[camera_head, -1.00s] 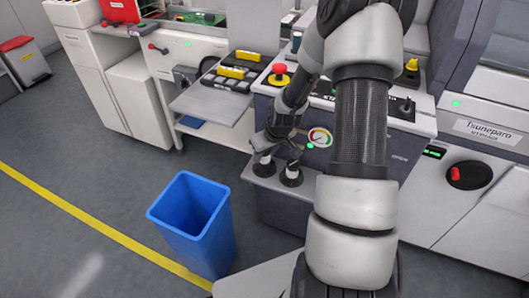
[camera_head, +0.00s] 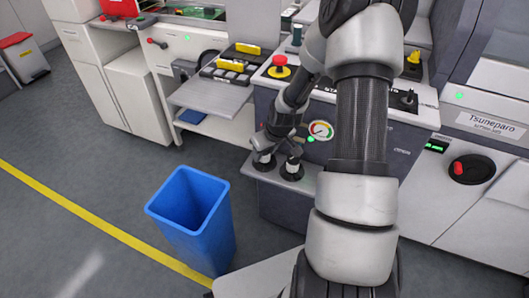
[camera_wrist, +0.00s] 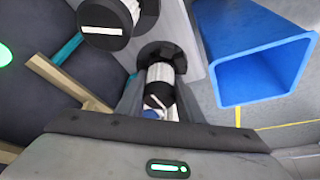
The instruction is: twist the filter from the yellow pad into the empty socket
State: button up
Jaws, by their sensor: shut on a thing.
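My gripper (camera_wrist: 158,104) is shut on a filter (camera_wrist: 165,73) with a white ribbed body and a dark end cap, between its fingers in the wrist view. The filter's far end meets a black ring-shaped socket (camera_wrist: 153,50); I cannot tell how deep it sits. A second filter (camera_wrist: 104,22) with a black cap stands beside it, apart from the fingers. The fingertips are mostly hidden there by my wrist. I cannot pick out the yellow pad.
A blue bin (camera_head: 193,222) stands on the floor in front of the shelf; it also shows in the wrist view (camera_wrist: 262,75). A round gauge (camera_head: 320,130) and a red stop button (camera_head: 280,62) are on the machine beside my arm. A trolley leaf (camera_head: 210,98) juts out behind.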

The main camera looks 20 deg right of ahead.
jog(key=shift+s+f+n+g+y+p, duration=0.15)
jog(key=shift+n+y+p, duration=0.25)
jog(key=shift+n+p, duration=0.45)
jog(key=shift+s+r+n+g+y+p, duration=0.1)
jog(key=shift+n+g+y+p, duration=0.25)
jog(key=shift+n, duration=0.7)
jog(key=shift+f+n+y+p, duration=0.1)
jog(key=shift+n+y+p, duration=0.25)
jog(key=shift+n+p, duration=0.75)
jog(key=shift+f+n+g, duration=0.1)
jog(key=shift+n+g, duration=0.2)
jog(key=shift+n, duration=0.1)
jog(key=shift+d, duration=0.1)
